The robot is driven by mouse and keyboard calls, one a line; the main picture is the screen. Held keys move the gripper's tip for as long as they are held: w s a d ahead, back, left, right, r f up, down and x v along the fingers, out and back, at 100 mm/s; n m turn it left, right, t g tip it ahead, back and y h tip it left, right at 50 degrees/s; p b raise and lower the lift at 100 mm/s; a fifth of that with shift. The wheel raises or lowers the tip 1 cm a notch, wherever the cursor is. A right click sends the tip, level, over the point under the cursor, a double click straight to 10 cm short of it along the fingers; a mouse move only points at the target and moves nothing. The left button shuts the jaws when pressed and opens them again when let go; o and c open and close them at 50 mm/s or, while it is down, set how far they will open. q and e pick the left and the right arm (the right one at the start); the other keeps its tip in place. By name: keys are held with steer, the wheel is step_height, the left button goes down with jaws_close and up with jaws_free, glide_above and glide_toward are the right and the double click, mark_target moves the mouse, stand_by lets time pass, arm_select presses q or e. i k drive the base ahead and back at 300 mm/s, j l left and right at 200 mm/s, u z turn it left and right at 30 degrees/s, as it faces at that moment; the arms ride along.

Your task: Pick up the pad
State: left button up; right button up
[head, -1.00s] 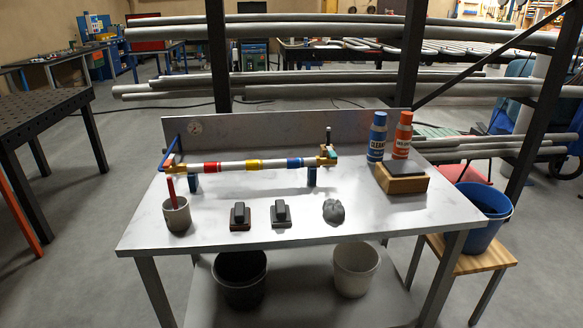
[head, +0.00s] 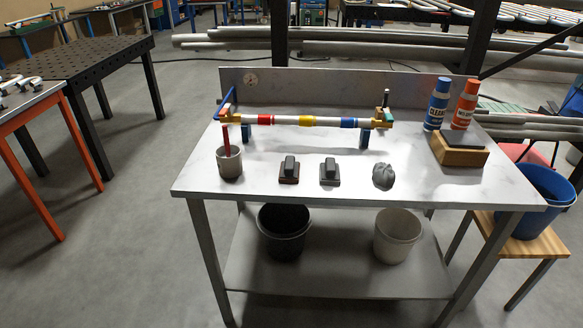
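Two small dark blocks with raised grips stand side by side on the metal workbench (head: 280,200). The left block (head: 288,172) has a reddish-brown base, and the right block (head: 330,174) has a grey base. Either may be the pad; I cannot tell which. A crumpled grey lump (head: 383,176) lies right of the two blocks. Neither of my grippers is in view.
A pipe with coloured bands (head: 300,121) rests on supports behind the blocks. A grey cup (head: 229,163) holds a red-handled tool. A blue bottle (head: 437,105) and orange bottle (head: 465,106) stand back right. A blue bucket (head: 540,200) sits on a stool. The bench front is clear.

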mark_target(290, 169)
steer(key=i+l+u, duration=0.1)
steer(key=l, duration=0.25)
steer(key=i+l+u, duration=0.15)
steer(key=l, duration=0.25)
steer(key=i+l+u, duration=0.1)
steer(key=i+l, duration=0.15)
steer(key=l, duration=0.15)
steer(key=i+l+u, duration=0.15)
steer(key=l, duration=0.25)
steer(key=i+l+u, duration=0.1)
steer(key=l, duration=0.35)
steer(key=i+l+u, duration=0.15)
steer(key=l, duration=0.25)
steer(key=k, duration=0.05)
